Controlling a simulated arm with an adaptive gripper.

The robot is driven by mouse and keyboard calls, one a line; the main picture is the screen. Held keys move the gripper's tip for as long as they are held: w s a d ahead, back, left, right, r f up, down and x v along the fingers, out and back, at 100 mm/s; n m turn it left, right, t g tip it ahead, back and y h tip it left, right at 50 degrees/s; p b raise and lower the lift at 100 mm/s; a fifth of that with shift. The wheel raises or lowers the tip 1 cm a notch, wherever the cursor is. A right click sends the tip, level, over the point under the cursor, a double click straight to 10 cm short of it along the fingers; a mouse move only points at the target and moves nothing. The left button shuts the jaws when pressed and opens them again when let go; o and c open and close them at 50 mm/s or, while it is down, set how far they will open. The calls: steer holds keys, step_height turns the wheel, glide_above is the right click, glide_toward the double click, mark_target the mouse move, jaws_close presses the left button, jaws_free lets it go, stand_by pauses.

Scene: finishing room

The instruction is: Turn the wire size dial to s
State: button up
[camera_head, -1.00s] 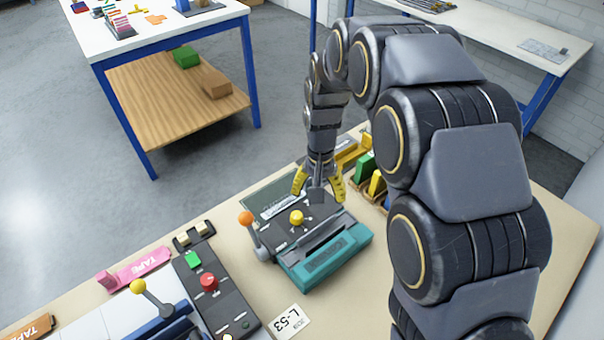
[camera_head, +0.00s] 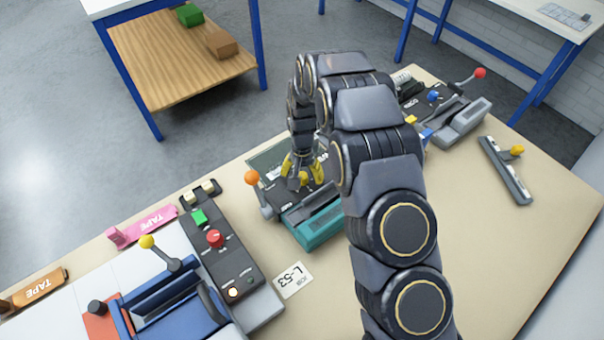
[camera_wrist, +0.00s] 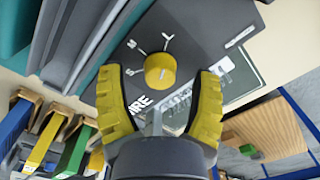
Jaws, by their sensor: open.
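The wire machine has a dark top plate and a teal base (camera_head: 318,232), with an orange-knobbed lever at its left. Its yellow dial (camera_wrist: 160,70) shows in the wrist view, ringed by letters and tick marks on the dark plate (camera_wrist: 195,45). In the wrist view, my gripper's yellow fingers (camera_wrist: 160,85) are open, one on each side of the dial, with gaps visible.
A blue machine (camera_head: 170,300) with a red knob (camera_head: 215,238) on its dark panel stands to the left. A label card (camera_head: 292,280) lies in front. A grey machine (camera_head: 465,120) with a red-knobbed lever stands at the right. Coloured pieces (camera_wrist: 45,135) stand close beside the wire machine.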

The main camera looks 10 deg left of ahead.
steer(key=shift+f, duration=0.25)
jaws_close()
steer(key=shift+n, duration=0.4)
steer(key=n, duration=0.4)
steer(key=shift+n, duration=0.3)
steer(key=n, duration=1.1)
steer(key=shift+n, duration=0.4)
steer(key=n, duration=0.5)
steer(key=shift+d+n, duration=0.1)
steer(key=shift+n, duration=0.2)
